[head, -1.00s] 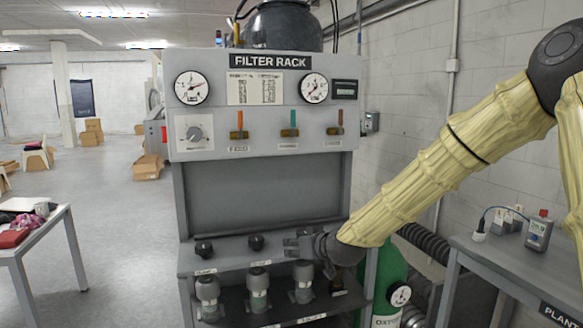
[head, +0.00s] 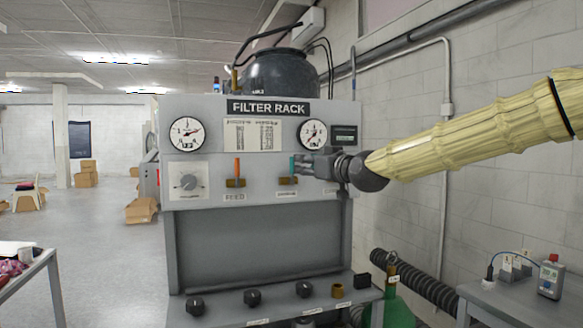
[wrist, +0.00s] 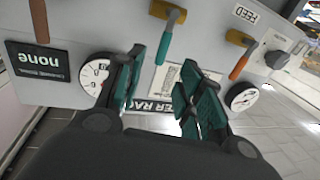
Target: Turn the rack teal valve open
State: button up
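The rack's teal valve (head: 291,166) is the middle one of three on the filter rack panel. Its teal handle stands upright above a brass body, partly beside my gripper in the head view. In the wrist view, which is upside down, the teal handle (wrist: 164,46) hangs from its brass body (wrist: 170,12). My gripper (head: 316,163) is at handle height in front of the panel, just right of the handle. In the wrist view my gripper (wrist: 158,84) is open, and the handle lies ahead between the lines of its two fingers. I see no contact.
The orange feed valve (head: 236,171) is to the left. A third valve handle (wrist: 39,18) is on the other side, hidden behind my gripper in the head view. Gauges (head: 187,134) and (head: 313,134) sit above. A ledge with black knobs (head: 252,298) juts out below.

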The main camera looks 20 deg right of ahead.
jog(key=p, duration=0.2)
send_over(292, 180)
jog(key=shift+w+d, duration=0.2)
jog(key=shift+w, duration=0.3)
grip_shut()
